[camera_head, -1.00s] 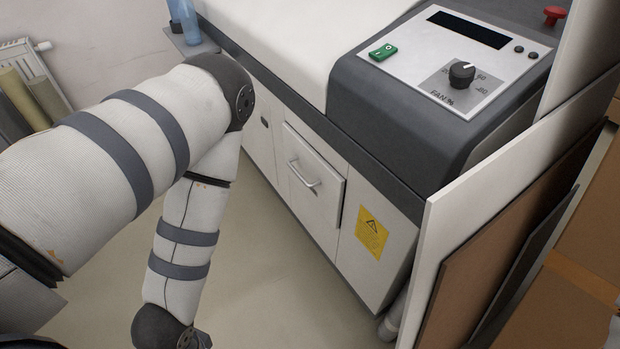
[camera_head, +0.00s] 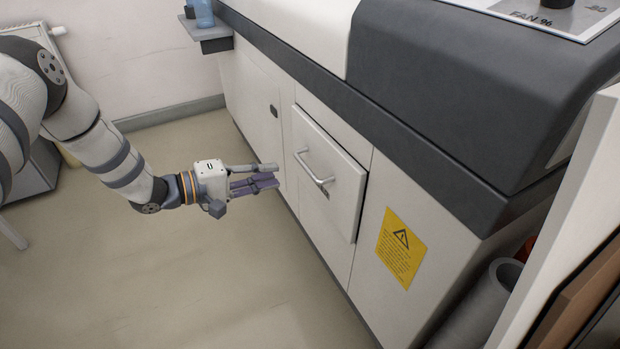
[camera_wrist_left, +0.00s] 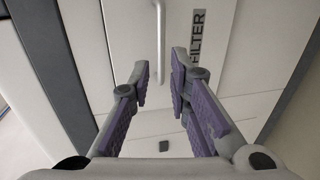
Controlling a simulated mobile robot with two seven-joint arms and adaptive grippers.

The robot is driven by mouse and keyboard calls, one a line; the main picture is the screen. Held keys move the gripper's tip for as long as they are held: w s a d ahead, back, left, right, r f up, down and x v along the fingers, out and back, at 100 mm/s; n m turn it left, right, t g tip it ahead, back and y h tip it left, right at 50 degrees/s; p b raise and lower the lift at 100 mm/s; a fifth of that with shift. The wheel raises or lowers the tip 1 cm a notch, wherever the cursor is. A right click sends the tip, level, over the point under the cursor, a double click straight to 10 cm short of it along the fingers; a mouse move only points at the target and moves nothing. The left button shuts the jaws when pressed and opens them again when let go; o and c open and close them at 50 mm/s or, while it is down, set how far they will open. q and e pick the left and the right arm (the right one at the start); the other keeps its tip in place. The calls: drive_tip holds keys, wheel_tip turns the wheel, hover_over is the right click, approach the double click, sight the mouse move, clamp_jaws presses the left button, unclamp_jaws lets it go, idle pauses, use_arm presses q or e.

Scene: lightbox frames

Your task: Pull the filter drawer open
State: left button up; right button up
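The filter drawer (camera_head: 340,187) is a white front panel in the cabinet side with a light bar handle (camera_head: 313,172). Its front stands slightly proud of the cabinet face. In the left wrist view the drawer front (camera_wrist_left: 222,48) carries a "FILTER" label, and the handle (camera_wrist_left: 159,42) shows ahead between the fingers. My left gripper (camera_head: 268,175) is just left of the drawer in the head view, with its fingers pointing toward the cabinet. In the left wrist view the left gripper (camera_wrist_left: 160,72) is open and empty, apart from the handle. My right gripper is not in view.
A yellow warning label (camera_head: 400,248) is on the cabinet right of the drawer. A grey tube (camera_head: 480,308) and leaning boards (camera_head: 570,240) stand at the right. A small shelf (camera_head: 207,35) holds blue bottles (camera_head: 203,12). The floor (camera_head: 235,270) before the cabinet is clear.

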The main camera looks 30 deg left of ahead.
sight(307, 167)
use_arm(q)
drive_tip(key=b+x, duration=0.2)
drive_tip(key=x, duration=0.8)
drive_tip(key=shift+d, duration=0.15)
clamp_jaws()
